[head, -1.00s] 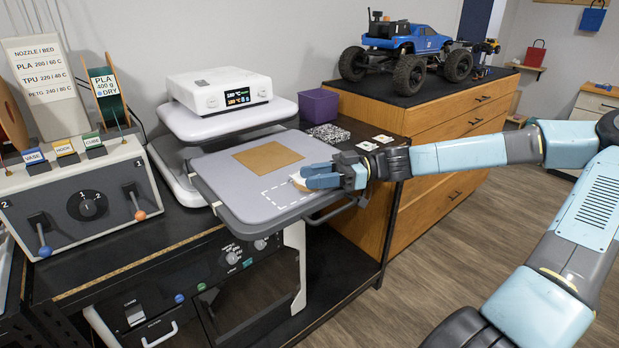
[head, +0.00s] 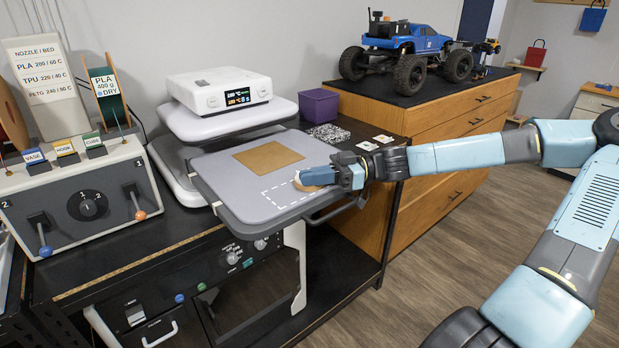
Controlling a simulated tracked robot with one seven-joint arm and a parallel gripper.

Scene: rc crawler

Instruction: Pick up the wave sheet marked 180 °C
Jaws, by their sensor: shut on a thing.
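My gripper (head: 330,177) is over the right front corner of the heat press's grey lower plate (head: 224,178), by a white dashed outline. Its jaws are shut on a small tan piece with a pale rim (head: 305,183); the fingers hide part of it. I cannot read a 180 °C mark on it or tell whether it touches the plate. Two small white cards lie on the black worktop behind my wrist, one at the back (head: 383,138) and one nearer (head: 367,146); their print is too small to read.
A flat brown square (head: 268,157) lies on the grey plate. The white press head (head: 217,90) with a lit display stands behind it. A purple bin (head: 319,105) and a speckled block (head: 328,133) are at the back. A blue crawler truck (head: 408,50) stands on the wooden cabinet.

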